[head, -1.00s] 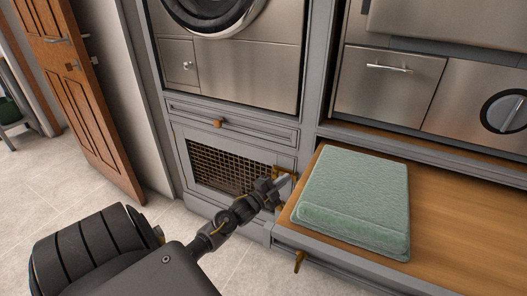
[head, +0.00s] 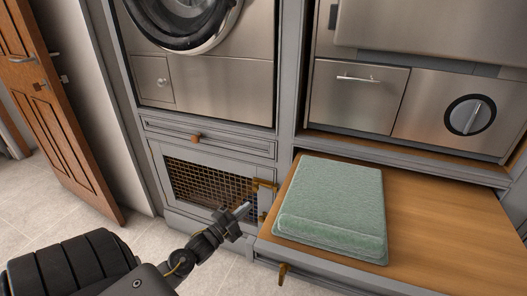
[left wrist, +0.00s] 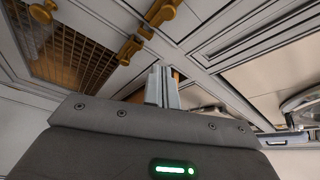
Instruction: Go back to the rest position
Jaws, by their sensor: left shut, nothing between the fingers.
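My left gripper (head: 243,209) is shut and empty. In the head view it is in front of the mesh-front cabinet door (head: 205,184), left of the wooden bench top (head: 440,225). In the left wrist view the closed fingers (left wrist: 162,88) point toward the cabinet front, with brass fittings (left wrist: 130,48) beyond them. I cannot tell from the views whether the fingertips touch anything. My right gripper is in neither view.
A folded green cushion (head: 333,207) lies on the bench top. A brass handle (head: 284,272) sticks out from the bench's front. Steel appliances (head: 207,75) stand above.

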